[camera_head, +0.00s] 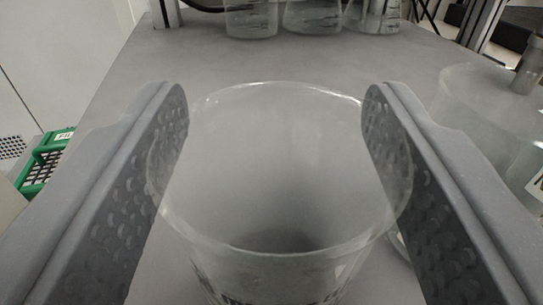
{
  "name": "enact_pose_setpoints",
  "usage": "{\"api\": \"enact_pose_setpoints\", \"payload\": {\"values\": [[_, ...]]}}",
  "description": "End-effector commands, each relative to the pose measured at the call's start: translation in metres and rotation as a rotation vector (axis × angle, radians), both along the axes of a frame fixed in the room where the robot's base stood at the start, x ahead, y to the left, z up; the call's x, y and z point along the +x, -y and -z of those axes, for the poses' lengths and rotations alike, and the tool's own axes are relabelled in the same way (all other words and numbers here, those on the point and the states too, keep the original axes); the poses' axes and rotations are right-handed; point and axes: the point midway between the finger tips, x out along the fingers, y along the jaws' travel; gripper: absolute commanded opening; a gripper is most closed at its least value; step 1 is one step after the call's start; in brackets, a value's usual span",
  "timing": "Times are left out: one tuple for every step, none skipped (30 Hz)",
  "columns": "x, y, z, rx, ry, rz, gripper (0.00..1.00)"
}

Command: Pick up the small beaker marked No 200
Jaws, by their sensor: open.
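A clear beaker (280,262) stands upright on the grey table, large in the middle of the view. Dark printing shows low on its front wall, but it is cut off by the bottom edge and I cannot read the number. It looks empty. My gripper (278,110) is open, with one textured finger on the left of the beaker and one on the right. The fingers overlap the sides of the rim in the picture; I cannot tell whether they touch it.
Another clear vessel (475,110) with a label stands close on the right, beside the right finger. Several clear beakers (312,15) stand at the back of the table (300,62). A green rack (42,162) is at the left, beyond the table edge. The table between is clear.

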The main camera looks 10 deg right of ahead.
Motion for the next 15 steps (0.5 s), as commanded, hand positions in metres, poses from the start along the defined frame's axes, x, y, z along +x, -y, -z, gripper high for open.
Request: {"api": "enact_pose_setpoints", "payload": {"values": [[0.0057, 0.0026, 0.0002, 0.000, 0.001, 0.002, 0.53], [0.0082, 0.0031, 0.0000, -0.001, 0.002, 0.001, 0.53], [0.0107, 0.0035, -0.0002, -0.001, 0.002, 0.000, 0.53], [0.0120, 0.0037, -0.0003, -0.001, 0.002, 0.000, 0.53], [0.0127, 0.0039, -0.0005, -0.001, 0.002, 0.000, 0.53], [0.0132, 0.0039, -0.0007, -0.001, 0.002, 0.000, 0.53], [0.0134, 0.0039, -0.0008, -0.001, 0.002, 0.000, 0.53], [0.0133, 0.0038, -0.0008, -0.001, 0.002, 0.000, 0.53], [0.0131, 0.0038, -0.0007, -0.001, 0.002, 0.000, 0.53], [0.0131, 0.0038, -0.0009, -0.001, 0.002, 0.000, 0.53], [0.0131, 0.0038, -0.0008, -0.001, 0.002, 0.000, 0.53], [0.0130, 0.0038, -0.0008, -0.001, 0.002, 0.000, 0.42], [0.0130, 0.0038, -0.0008, -0.001, 0.002, 0.000, 0.33], [0.0130, 0.0037, -0.0008, -0.001, 0.002, 0.000, 0.25], [0.0130, 0.0037, -0.0007, 0.000, 0.001, 0.000, 0.19]]}}
